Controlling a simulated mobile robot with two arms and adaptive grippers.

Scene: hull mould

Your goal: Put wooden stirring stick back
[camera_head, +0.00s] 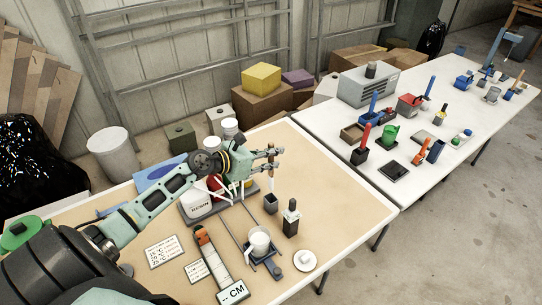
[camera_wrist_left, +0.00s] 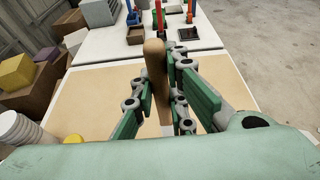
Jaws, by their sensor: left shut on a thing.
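The wooden stirring stick (camera_wrist_left: 155,62) stands roughly upright between the fingers of my left gripper (camera_wrist_left: 159,95) in the wrist view. My left gripper (camera_head: 271,160) is shut on it in the head view, above the table. The stick (camera_head: 271,183) hangs down from the fingers there. A small dark square holder (camera_head: 270,204) stands on the table just below the stick; the stick's lower end looks above or at its opening, and I cannot tell which. A white cup (camera_head: 259,241) stands on a dark stand in front. My right gripper is not in view.
Red and white containers crowd beneath my left arm. The tan table (camera_head: 335,205) is clear on its right. A white table with tools stands beyond.

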